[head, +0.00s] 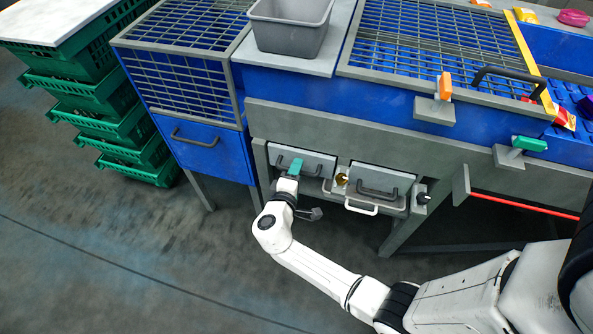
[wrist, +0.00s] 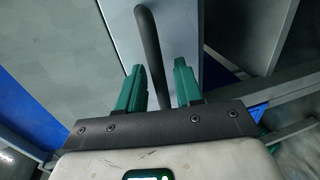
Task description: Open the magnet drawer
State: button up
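Two grey drawer fronts sit below the machine's grey beam. The left drawer (head: 316,163) and the right drawer (head: 392,179) both look closed; no label shows which is the magnet drawer. My gripper (head: 295,165), with green fingers, is at the left drawer's front and hides part of it. In the wrist view my gripper (wrist: 158,72) is open, with its fingers on either side of the drawer's dark bar handle (wrist: 148,38). Gaps show between the handle and the fingers. The grey drawer front (wrist: 185,30) lies behind them.
A white handle (head: 361,209) sticks out under the right drawer. A brass-coloured knob (head: 341,179) sits between the drawers. A blue bin front (head: 205,150) and stacked green crates (head: 118,130) stand to the left. The floor (head: 120,240) before the machine is clear on the left.

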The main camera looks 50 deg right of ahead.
jog(key=shift+d, duration=0.1)
jog(key=shift+c, duration=0.4)
grip_shut()
